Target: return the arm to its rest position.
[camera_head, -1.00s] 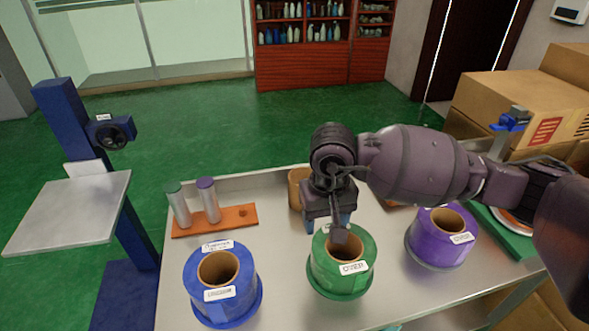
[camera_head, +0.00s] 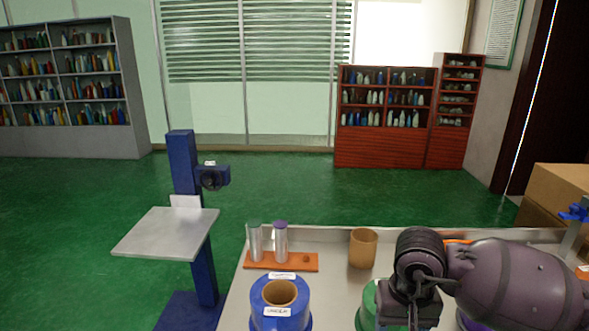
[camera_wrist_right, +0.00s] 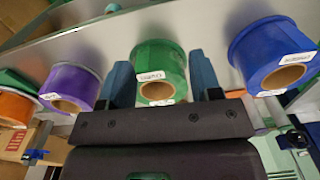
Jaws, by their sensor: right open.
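My right arm comes in from the right in the head view, with its dark gripper (camera_head: 409,308) over the table. It covers most of the green roll (camera_head: 368,306); its fingertips are cut off or hidden there. In the right wrist view the two blue fingers of the right gripper (camera_wrist_right: 162,82) are spread apart. The green roll (camera_wrist_right: 160,62) shows between them, and no object appears held. The gap in depth between fingers and roll is hard to tell. My left gripper is not in view.
The blue roll (camera_head: 280,299) stands left of the right gripper, and the purple roll (camera_wrist_right: 71,86) is on the other side. Behind are a brown cup (camera_head: 363,248) and an orange rack (camera_head: 309,262) with two cylinders. A blue stand (camera_head: 183,166) is beyond the table's left edge.

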